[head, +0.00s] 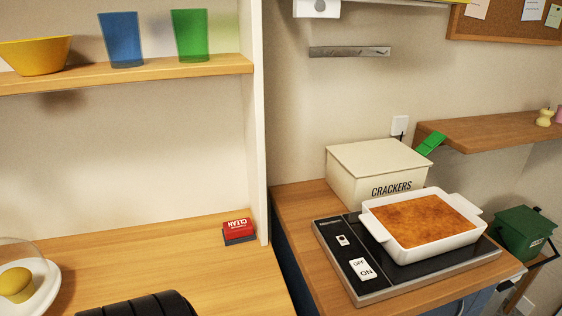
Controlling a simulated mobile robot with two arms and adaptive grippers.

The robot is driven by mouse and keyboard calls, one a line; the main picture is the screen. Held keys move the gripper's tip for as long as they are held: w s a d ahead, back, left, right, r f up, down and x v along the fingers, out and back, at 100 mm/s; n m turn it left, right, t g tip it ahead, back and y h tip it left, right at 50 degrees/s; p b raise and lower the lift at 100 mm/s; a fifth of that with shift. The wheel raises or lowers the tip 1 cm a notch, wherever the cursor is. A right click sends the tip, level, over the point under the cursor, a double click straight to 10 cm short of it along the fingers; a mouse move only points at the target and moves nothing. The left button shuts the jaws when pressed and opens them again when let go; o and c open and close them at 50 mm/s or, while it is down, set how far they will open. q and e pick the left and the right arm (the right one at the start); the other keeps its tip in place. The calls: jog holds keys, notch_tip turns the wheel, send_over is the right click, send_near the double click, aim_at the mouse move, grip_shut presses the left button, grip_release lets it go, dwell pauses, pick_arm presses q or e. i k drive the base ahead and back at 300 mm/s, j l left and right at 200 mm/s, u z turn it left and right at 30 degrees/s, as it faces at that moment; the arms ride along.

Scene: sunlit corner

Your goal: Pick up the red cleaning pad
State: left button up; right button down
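The red cleaning pad (238,229) rests on the left wooden counter, close to its right end and beside the white upright panel. It has a red top with the white word CLEAN and a dark lower part. Nothing touches it from above.
A white panel (253,120) rises right of the pad. A shelf (170,70) above holds a yellow bowl (35,56) and two cups. A domed plate (45,298) stands front left. A hot plate (340,262) with a baking dish (418,246) is right, beyond a gap.

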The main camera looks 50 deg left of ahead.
aim_at(241, 231)
jog(key=u, duration=2)
